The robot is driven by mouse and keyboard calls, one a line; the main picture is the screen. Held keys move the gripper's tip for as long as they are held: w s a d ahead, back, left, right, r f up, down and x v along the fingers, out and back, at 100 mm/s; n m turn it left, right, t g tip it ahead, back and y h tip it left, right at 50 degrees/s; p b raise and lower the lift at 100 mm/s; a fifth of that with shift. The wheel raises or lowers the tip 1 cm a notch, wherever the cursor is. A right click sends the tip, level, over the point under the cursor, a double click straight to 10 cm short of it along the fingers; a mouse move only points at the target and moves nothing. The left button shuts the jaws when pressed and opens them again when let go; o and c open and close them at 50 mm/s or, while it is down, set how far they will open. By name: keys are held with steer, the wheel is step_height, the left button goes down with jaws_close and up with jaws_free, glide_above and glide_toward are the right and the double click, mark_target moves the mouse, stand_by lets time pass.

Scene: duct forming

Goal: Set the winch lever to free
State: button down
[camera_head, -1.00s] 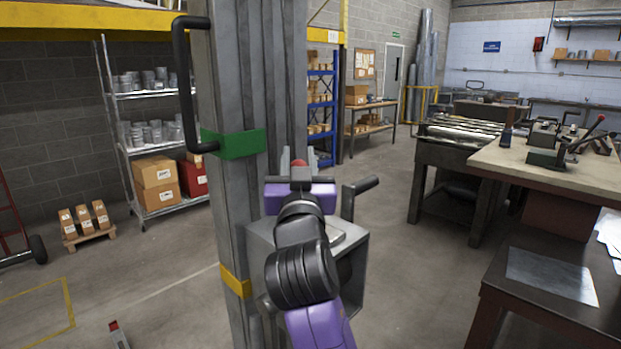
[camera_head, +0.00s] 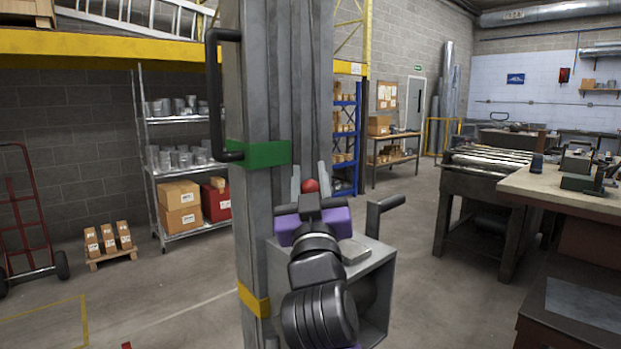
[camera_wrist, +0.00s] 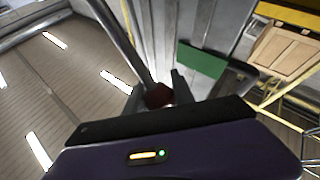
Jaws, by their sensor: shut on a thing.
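The winch lever's red knob (camera_head: 310,186) shows between the fingertips of my gripper (camera_head: 311,181), above the winch housing (camera_head: 372,262) on the grey mast (camera_head: 262,205). In the wrist view the dark red knob (camera_wrist: 158,95) sits between my gripper's two fingers (camera_wrist: 157,93), which are shut on it. Most of the lever's shaft is hidden behind my gripper. A dark crank handle (camera_head: 385,205) sticks out to the right of the housing, apart from my gripper. A green band (camera_head: 260,154) and a yellow band (camera_head: 254,302) wrap the mast.
A black grab handle (camera_head: 214,95) runs down the mast's left side. A workbench (camera_head: 535,190) with tools stands at the right. Wire shelves (camera_head: 185,130) and boxes (camera_head: 181,207) stand behind left. The floor right of the winch is open.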

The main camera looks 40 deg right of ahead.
steer(key=c, duration=1.1)
jaws_free()
steer(key=shift+a, duration=0.1)
steer(key=shift+o, duration=0.2)
steer(key=b+v, duration=0.2)
steer(key=v, duration=0.6)
